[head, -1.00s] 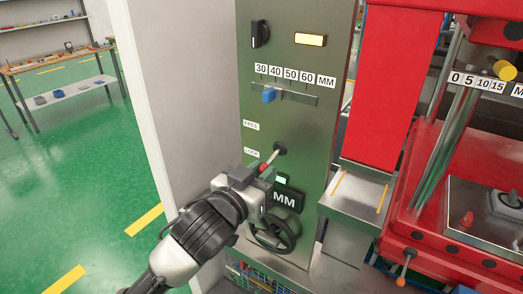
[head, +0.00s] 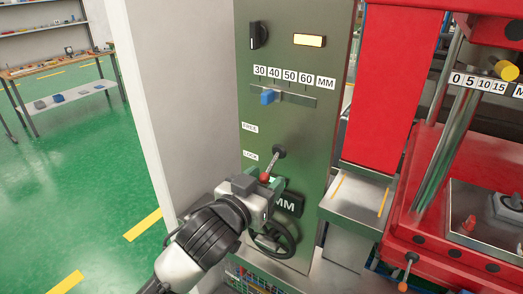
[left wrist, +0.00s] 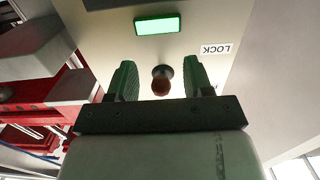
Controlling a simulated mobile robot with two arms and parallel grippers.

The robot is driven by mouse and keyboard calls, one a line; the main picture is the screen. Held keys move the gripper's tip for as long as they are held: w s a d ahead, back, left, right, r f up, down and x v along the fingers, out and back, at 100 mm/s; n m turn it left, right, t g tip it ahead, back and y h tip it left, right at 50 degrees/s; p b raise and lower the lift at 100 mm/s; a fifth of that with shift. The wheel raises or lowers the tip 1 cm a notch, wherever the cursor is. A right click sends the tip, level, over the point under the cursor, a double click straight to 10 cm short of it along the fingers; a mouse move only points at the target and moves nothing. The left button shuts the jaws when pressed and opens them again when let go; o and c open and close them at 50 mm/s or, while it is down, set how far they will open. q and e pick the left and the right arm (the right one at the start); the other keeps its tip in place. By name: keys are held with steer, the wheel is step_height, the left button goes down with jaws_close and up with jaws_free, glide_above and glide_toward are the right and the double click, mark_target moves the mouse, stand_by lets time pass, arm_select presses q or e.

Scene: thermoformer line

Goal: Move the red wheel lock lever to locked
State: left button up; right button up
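The wheel lock lever is a thin metal rod (head: 272,164) with a red knob (head: 264,177), on a round pivot in the green panel (head: 305,135). It points down and slightly left, its knob below the LOCK label (head: 250,155); the FREE label (head: 250,127) is higher up. My left gripper (head: 265,182) is at the knob. In the left wrist view my left gripper (left wrist: 161,82) has its two fingers apart, with the knob (left wrist: 161,87) between them and a visible gap on each side. The LOCK label (left wrist: 216,48) shows upside down there. My right gripper is not in view.
A black handwheel (head: 273,238) and an MM display (head: 288,203) sit just below, partly behind my gripper. A blue slider (head: 268,97) is above. Red machinery (head: 385,85) stands at right; open floor lies left.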

arm_select(q)
steer(key=p+v, duration=0.2)
steer(key=v, duration=0.5)
stand_by(0.4)
steer(key=shift+a+r, duration=0.1)
